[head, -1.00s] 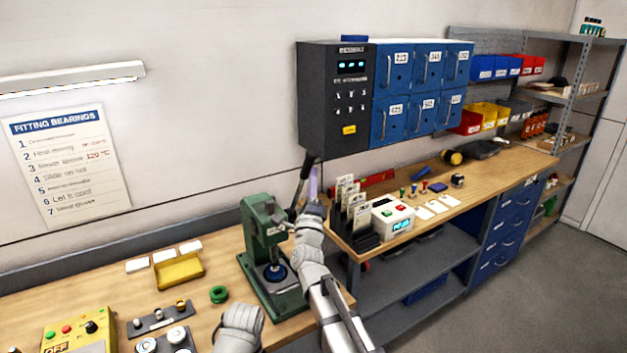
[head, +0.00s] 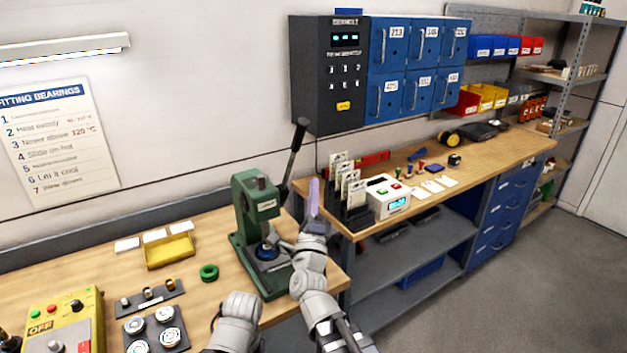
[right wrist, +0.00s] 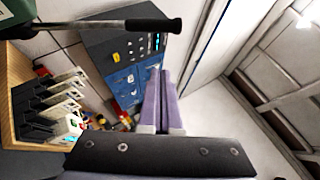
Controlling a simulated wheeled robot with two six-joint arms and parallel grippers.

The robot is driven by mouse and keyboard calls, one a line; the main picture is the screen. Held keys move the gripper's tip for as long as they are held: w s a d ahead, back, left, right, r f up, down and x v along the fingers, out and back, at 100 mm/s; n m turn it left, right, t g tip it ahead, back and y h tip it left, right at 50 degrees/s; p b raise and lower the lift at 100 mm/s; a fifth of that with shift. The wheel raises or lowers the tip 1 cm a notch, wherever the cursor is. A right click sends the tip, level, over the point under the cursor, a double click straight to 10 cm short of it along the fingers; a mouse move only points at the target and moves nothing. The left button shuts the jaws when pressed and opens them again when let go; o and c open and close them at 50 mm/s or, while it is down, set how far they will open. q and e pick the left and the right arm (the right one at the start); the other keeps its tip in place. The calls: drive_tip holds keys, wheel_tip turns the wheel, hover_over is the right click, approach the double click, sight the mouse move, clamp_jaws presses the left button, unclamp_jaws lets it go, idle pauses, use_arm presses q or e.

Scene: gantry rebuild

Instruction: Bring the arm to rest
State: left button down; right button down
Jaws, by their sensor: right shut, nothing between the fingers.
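My right gripper (head: 313,196) is at the front right of the green press (head: 248,205), its pale purple fingers pointing up. In the right wrist view its two fingers (right wrist: 158,92) lie together with nothing between them. The press's black lever (head: 294,155) rises behind and left of the fingertips in the head view, with a gap between them. The lever also crosses the upper left of the right wrist view (right wrist: 110,25), apart from the fingers. My left gripper does not show.
Right of the gripper, a bench (head: 455,190) carries a card rack (head: 350,213) and a white device (head: 389,196). A dark control cabinet (head: 327,80) hangs behind. A yellow tray (head: 170,252) and green ring (head: 209,272) lie left of the press. Open floor is at lower right.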

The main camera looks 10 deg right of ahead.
drive_tip(key=w+a+f+n+g+y, duration=0.3)
drive_tip(key=a+f+n+g+y, duration=0.2)
drive_tip(key=f+n+y, duration=0.45)
wheel_tip(320, 180, down, 12)
drive_tip(key=s+f+n+g, duration=0.1)
drive_tip(key=s+n+g, duration=0.2)
drive_tip(key=n+g, duration=0.45)
drive_tip(key=s+d+f+n+g+h, duration=0.25)
drive_tip(key=s+f+n+g, duration=0.2)
drive_tip(key=s, duration=0.35)
drive_tip(key=s+d+f+n+g+h, duration=0.1)
drive_tip(key=s+d+f+n+g, duration=0.4)
drive_tip(key=s, duration=0.4)
drive_tip(key=s+a+n+g+h, duration=0.1)
drive_tip(key=s+a, duration=0.4)
drive_tip(key=a, duration=0.6)
drive_tip(key=shift+s+f+n, duration=0.15)
drive_tip(key=shift+f+n, duration=0.3)
drive_tip(key=shift+n, duration=0.1)
